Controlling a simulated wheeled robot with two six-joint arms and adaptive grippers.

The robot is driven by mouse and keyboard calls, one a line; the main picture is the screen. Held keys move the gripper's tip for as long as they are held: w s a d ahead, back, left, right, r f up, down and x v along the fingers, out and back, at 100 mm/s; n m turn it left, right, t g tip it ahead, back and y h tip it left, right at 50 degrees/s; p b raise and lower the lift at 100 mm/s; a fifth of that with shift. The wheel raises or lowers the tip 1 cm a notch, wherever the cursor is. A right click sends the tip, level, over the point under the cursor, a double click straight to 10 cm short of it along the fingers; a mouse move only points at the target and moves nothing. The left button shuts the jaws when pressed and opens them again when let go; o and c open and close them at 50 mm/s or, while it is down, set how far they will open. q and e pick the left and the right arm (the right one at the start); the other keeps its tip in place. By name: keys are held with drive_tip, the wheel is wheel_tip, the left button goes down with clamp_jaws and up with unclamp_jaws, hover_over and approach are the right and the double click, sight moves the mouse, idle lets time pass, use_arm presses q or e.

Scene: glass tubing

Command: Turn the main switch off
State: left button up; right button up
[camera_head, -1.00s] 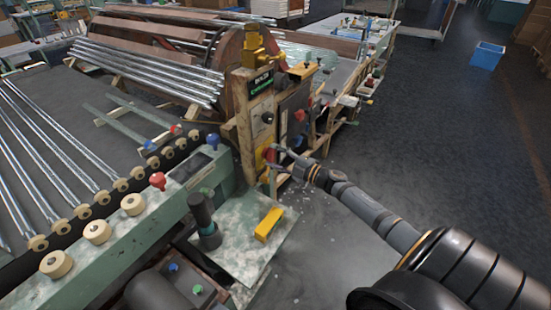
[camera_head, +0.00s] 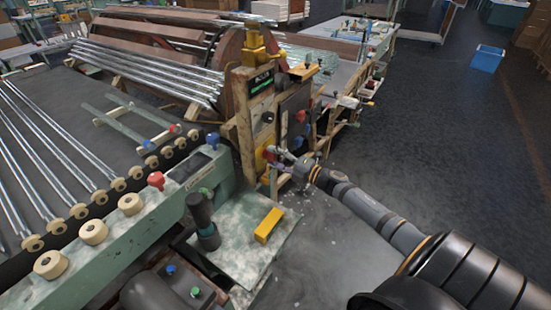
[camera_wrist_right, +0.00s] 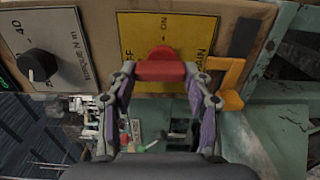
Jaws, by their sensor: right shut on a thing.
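The main switch is a red handle (camera_wrist_right: 160,69) on a yellow plate (camera_wrist_right: 185,32) in the right wrist view. The handle lies across the picture, with part of its round top above it. Letters of OFF, MAIN and ON show on the plate, partly covered or cut off. My right gripper (camera_wrist_right: 162,74) is shut on the red handle, one finger at each end. In the head view the right gripper (camera_head: 278,160) reaches from the right to the yellow plate on the machine's post, and the red handle (camera_head: 268,156) is partly hidden behind its fingers. My left gripper is not in view.
A black torque knob (camera_wrist_right: 37,65) sits left of the yellow plate, and a yellow bracket (camera_wrist_right: 229,84) stands close to the right finger. In the head view a green bench (camera_head: 235,245) with a yellow block (camera_head: 268,225) lies below. The floor on the right is open.

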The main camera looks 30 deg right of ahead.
drive_tip(key=shift+f, duration=0.1)
drive_tip(key=o, duration=1.2)
drive_tip(key=shift+c, duration=0.2)
drive_tip(key=shift+s, duration=0.1)
drive_tip(key=v, duration=1.2)
drive_tip(key=shift+a, duration=0.1)
